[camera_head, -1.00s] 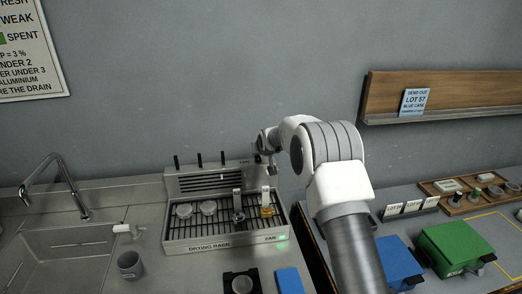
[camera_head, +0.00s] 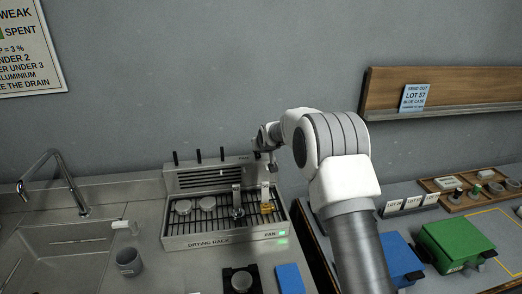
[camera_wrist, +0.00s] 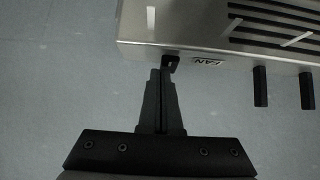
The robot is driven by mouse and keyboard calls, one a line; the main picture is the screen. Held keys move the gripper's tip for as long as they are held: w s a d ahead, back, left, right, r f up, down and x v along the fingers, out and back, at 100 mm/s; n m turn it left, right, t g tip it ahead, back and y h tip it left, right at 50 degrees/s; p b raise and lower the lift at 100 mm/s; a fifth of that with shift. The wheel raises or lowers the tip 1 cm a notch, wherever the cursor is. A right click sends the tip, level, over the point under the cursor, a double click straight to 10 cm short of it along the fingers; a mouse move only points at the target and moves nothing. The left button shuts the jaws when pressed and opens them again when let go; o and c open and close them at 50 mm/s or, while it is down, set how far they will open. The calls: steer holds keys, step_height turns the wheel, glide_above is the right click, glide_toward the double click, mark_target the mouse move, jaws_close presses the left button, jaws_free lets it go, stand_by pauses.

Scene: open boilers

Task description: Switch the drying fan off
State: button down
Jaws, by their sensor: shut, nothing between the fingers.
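The drying rack (camera_head: 205,246) is a metal tray with a wire grid, with a slotted fan housing (camera_head: 207,177) at its back. A green light glows beside the FAN label (camera_head: 270,234) on its front right corner. In the wrist view, a small black switch (camera_wrist: 172,60) sits at the housing edge beside another FAN label (camera_wrist: 207,62). My gripper (camera_wrist: 160,72) is shut and empty, with its tips right beside the switch; I cannot tell if they touch. In the head view my gripper (camera_head: 264,142) is at the housing's right end, partly hidden by my wrist.
Several black pegs (camera_head: 198,155) stand up along the housing top. Round parts and small holders (camera_head: 237,204) stand on the grid. A sink (camera_head: 70,250) and grey cup (camera_head: 129,263) are left; a blue case (camera_head: 398,262) and green case (camera_head: 455,244) are right. The wall is close behind.

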steer(key=shift+s+f, duration=0.15)
steer(key=shift+f, duration=0.2)
steer(key=shift+r, duration=0.3)
step_height(320, 180, up, 4)
steer(key=shift+s+f+p, duration=0.15)
steer(key=shift+f+p, duration=0.1)
steer(key=shift+p, duration=0.25)
steer(key=b+v, duration=0.2)
steer(key=v, duration=0.8)
steer(key=shift+s+d, duration=0.15)
steer(key=shift+s, duration=0.15)
steer(key=shift+f+b, duration=0.15)
steer(key=shift+b, duration=0.15)
steer(key=shift+w+a+r+t+b, duration=0.25)
steer(key=shift+w+a+t+b, duration=0.25)
steer(key=shift+a+b, duration=0.2)
